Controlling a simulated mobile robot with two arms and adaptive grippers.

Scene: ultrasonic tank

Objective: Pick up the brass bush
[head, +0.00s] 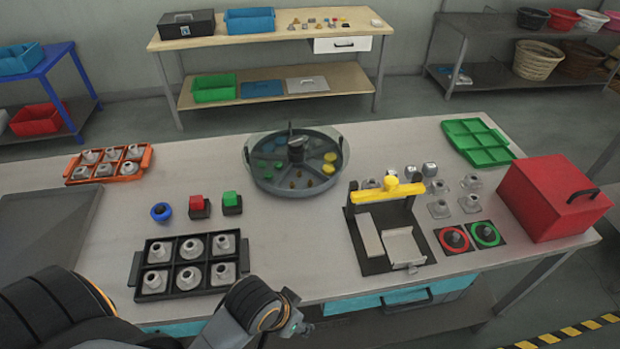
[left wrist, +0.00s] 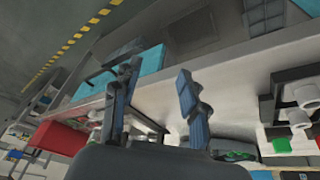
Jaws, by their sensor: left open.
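My left gripper (head: 297,322) is at the bench's front edge, well in front of the tank and right of the black tray. In the left wrist view its two fingers (left wrist: 159,75) are spread apart with nothing between them. No brass piece can be made out in that view. My right gripper is not in view.
A black tray (head: 170,237) of grey fittings stands front left. Red, green and blue buttons (head: 198,203) stand behind it. A yellow-topped press (head: 376,264) and a red box (head: 553,199) are at right. The bench between tray and press is clear.

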